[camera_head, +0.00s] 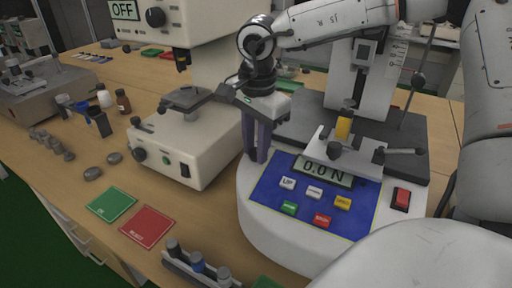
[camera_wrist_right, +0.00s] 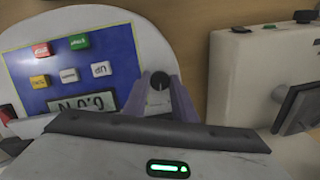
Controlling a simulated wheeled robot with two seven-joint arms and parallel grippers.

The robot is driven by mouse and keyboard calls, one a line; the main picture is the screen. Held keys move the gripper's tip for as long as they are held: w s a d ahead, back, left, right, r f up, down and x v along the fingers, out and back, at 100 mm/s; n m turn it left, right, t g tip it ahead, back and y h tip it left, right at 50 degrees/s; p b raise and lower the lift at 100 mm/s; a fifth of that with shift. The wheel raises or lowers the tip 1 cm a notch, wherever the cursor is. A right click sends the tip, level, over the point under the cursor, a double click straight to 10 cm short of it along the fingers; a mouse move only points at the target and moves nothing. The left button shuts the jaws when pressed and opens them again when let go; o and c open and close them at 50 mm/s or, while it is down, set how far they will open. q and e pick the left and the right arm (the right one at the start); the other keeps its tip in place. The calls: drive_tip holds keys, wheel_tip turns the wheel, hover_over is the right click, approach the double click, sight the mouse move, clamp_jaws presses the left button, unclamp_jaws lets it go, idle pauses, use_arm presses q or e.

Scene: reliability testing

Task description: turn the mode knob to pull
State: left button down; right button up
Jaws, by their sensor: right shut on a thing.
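The force tester has a white rounded base (camera_head: 262,226) with a blue panel (camera_head: 262,193) and a display (camera_head: 323,170) reading 0.0 N. My right gripper (camera_head: 257,158) points down at the base's left edge, beside the panel. In the right wrist view, the round dark mode knob (camera_wrist_right: 159,80) sits between the fingertips of my right gripper (camera_wrist_right: 160,88), which are shut on it. In the head view the fingers hide the knob, and its pointer setting cannot be read. My left gripper is not in view.
Panel buttons, including UP (camera_head: 288,183), and a red rocker switch (camera_head: 401,199) lie to the right of the gripper. A cream instrument (camera_head: 188,140) stands close on its left. Green (camera_head: 111,203) and red (camera_head: 147,227) mats lie in front, near a rack of cylinders (camera_head: 197,262).

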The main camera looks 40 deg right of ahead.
sight(250, 154)
drive_tip(key=n, duration=0.3)
drive_tip(key=shift+w+g, duration=0.15)
drive_tip(key=shift+g, duration=0.25)
drive_tip(key=shift+n+g, duration=0.3)
drive_tip(key=shift+n, duration=1.7)
drive_tip(key=o, duration=1)
drive_tip(key=shift+o, duration=0.2)
wheel_tip(250, 154, up, 10)
drive_tip(key=a, duration=0.1)
drive_tip(key=shift+w+r, duration=0.15)
drive_tip(key=shift+w, duration=0.1)
